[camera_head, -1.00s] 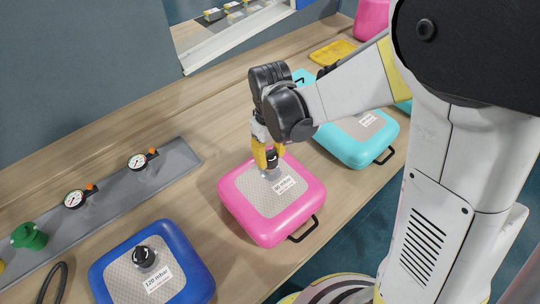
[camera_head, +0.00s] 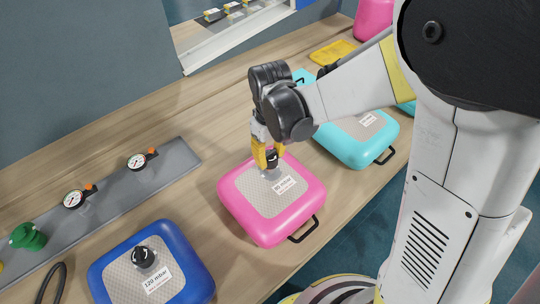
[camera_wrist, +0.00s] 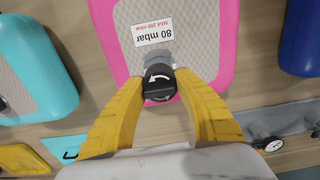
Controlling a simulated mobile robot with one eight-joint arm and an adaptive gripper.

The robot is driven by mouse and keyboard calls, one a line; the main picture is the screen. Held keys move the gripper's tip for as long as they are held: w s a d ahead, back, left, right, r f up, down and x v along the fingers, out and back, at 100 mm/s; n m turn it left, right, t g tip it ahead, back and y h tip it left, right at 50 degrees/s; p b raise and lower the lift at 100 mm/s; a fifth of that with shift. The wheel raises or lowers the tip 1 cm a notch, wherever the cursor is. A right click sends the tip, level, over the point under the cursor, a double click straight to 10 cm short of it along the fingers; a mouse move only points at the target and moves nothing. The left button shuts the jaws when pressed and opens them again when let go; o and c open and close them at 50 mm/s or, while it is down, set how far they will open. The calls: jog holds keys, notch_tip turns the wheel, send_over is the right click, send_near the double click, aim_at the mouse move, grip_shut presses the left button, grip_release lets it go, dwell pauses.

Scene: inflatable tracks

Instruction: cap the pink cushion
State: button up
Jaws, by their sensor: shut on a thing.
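The pink cushion (camera_head: 248,217) lies flat on the wooden bench, with a beige mesh top and a label; it also shows in the wrist view (camera_wrist: 226,45), where the label reads 80 mbar. My gripper (camera_head: 266,158) points down over the far part of the cushion. In the wrist view its yellow fingers close on a black cap (camera_wrist: 159,84) with a white curved arrow. The cap sits at a grey valve collar (camera_wrist: 158,59) on the cushion. I cannot tell whether the cap is fully seated. In the head view the fingers partly hide the cap.
A blue cushion (camera_head: 188,262) with a black cap stands front left. A turquoise cushion (camera_head: 350,149) lies to the right. A grey rail (camera_head: 110,190) at left carries two gauges and a green fitting (camera_head: 27,236). Bare bench lies behind the pink cushion.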

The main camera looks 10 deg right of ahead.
jog(key=shift+f+b, duration=1.8)
jog(key=shift+f, duration=0.3)
jog(key=n, duration=0.5)
jog(key=shift+b, duration=0.3)
jog(key=n, duration=0.3)
jog(key=shift+n+b, duration=0.3)
jog(key=shift+n, duration=0.9)
